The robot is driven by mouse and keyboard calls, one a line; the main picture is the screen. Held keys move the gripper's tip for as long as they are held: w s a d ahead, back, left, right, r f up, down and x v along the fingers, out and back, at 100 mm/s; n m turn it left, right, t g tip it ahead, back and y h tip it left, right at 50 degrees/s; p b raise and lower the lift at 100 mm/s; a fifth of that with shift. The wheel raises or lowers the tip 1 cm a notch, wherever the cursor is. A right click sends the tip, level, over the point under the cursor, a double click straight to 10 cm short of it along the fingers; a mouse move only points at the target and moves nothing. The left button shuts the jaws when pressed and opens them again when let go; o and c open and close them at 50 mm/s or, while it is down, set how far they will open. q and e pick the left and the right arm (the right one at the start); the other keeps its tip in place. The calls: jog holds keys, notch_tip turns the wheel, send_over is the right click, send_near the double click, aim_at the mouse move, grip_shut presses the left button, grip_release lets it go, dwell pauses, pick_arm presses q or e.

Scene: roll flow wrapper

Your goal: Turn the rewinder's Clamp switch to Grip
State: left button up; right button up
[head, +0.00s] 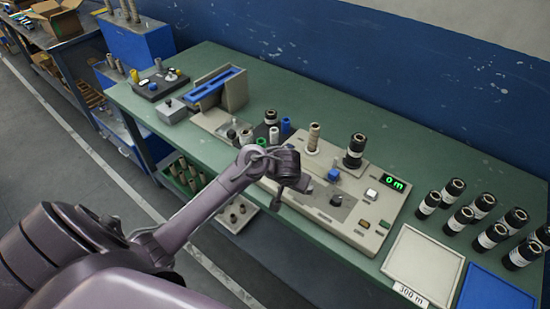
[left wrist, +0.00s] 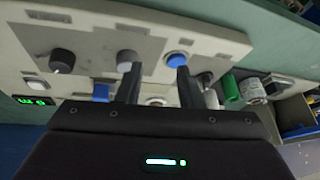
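The rewinder (head: 352,212) is a beige machine on the green bench, with a green display (head: 395,183) reading 0 m. One dark knob (head: 336,200) shows on its panel in the head view. The left wrist view shows two dark knobs, one at the left (left wrist: 62,60) and one nearer the middle (left wrist: 127,58), plus a blue button (left wrist: 177,59). Their labels are unreadable, so I cannot tell which is Clamp. My left gripper (left wrist: 159,80) is open over the panel. Its left finger is close to the middle knob, its right finger close to the blue button; contact is unclear.
A spool (head: 313,138) and a black roll (head: 355,150) stand at the rewinder's back. Several black rolls (head: 462,219), a white tray (head: 425,262) and a blue tray (head: 492,292) are to the right.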

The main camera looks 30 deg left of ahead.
pick_arm(q)
jog(key=w+a+r+n, duration=0.35)
jog(key=w+a, duration=0.25)
jog(key=a, duration=0.4)
jog(key=shift+n+g, duration=0.25)
jog(key=shift+g, duration=0.25)
jog(key=b+x, duration=0.2)
jog(key=x, duration=0.6)
grip_shut()
